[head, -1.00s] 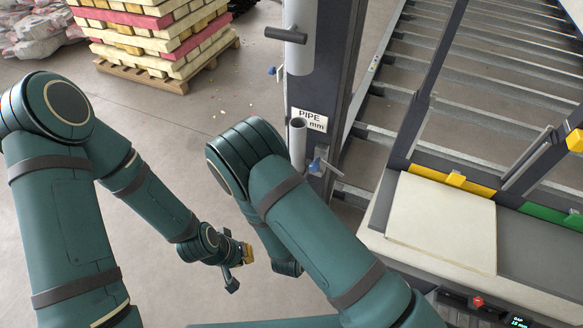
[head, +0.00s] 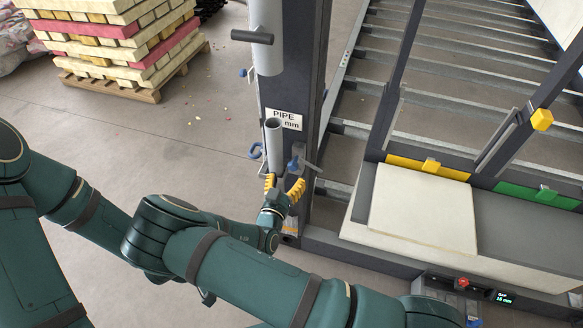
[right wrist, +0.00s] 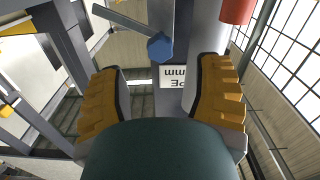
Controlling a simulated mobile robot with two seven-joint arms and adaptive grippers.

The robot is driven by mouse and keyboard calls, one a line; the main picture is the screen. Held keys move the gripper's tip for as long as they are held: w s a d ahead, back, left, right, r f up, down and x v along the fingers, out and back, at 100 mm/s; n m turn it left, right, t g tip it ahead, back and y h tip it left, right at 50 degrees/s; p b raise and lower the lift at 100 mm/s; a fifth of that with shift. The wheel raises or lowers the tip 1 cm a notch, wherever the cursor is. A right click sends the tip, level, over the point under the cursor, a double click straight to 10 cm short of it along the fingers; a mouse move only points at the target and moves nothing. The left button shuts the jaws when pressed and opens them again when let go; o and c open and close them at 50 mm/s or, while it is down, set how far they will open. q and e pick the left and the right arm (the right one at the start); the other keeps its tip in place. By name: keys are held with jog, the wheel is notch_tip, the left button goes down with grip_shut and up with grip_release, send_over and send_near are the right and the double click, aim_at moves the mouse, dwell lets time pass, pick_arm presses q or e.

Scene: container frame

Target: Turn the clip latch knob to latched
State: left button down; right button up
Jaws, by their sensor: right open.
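The blue knob (head: 293,164) sits on the side of the dark post, just right of the short grey pipe, with a thin grey lever slanting from it toward the lower right. In the right wrist view the blue knob (right wrist: 160,47) is ahead, between the fingertips in the picture, its lever slanting to the upper left. My right gripper (head: 283,187) is open and empty, with yellow ribbed fingers, just below the knob and apart from it. It also shows in the right wrist view (right wrist: 162,72). My left gripper is hidden behind my right arm.
A cream panel (head: 420,212) lies right.

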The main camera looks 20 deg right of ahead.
aim_at(292, 168)
jog(key=shift+x, duration=2.5)
grip_shut()
